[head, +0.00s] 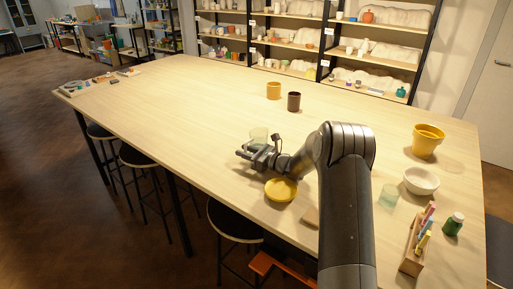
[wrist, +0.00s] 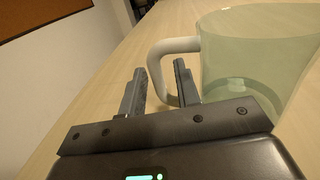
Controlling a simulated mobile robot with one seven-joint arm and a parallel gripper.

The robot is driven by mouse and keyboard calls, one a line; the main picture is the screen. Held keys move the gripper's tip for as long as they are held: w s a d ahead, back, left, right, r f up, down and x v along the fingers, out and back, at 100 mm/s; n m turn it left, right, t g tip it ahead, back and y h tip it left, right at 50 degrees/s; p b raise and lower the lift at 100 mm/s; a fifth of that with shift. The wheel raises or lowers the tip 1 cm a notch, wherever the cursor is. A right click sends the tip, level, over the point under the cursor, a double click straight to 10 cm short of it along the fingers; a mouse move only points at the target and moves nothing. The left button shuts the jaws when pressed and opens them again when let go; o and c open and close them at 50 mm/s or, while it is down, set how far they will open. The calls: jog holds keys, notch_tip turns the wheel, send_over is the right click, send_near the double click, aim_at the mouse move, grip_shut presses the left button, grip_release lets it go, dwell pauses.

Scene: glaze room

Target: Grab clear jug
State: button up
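The clear jug (head: 259,134) stands on the table, just behind my gripper (head: 246,153) in the head view and partly hidden by it. In the wrist view the jug (wrist: 262,50) is large at the upper right, see-through and pale green, with a whitish handle (wrist: 172,45) on its left side. My gripper (wrist: 160,66) is open, its two fingers apart. The handle shows between and beyond the fingertips; I cannot tell whether it lies inside the gap or past it. Nothing is held.
A yellow round dish (head: 281,190) lies below my wrist. A yellow cup (head: 273,91) and a brown cup (head: 294,102) stand farther back. A yellow pot (head: 426,141), white bowl (head: 421,181), clear greenish glass (head: 388,196), wooden holder (head: 411,262) and green bottle (head: 453,224) are at right. The table's left is mostly bare.

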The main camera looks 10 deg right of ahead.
grip_shut()
jog(key=shift+r, duration=0.25)
dwell(0.4)
jog(key=shift+r, duration=0.8)
jog(key=s+d+r, duration=0.5)
jog(key=d+r, duration=0.4)
jog(key=d, duration=0.1)
jog(key=shift+d, duration=0.2)
jog(key=shift+s, duration=0.1)
dwell(0.8)
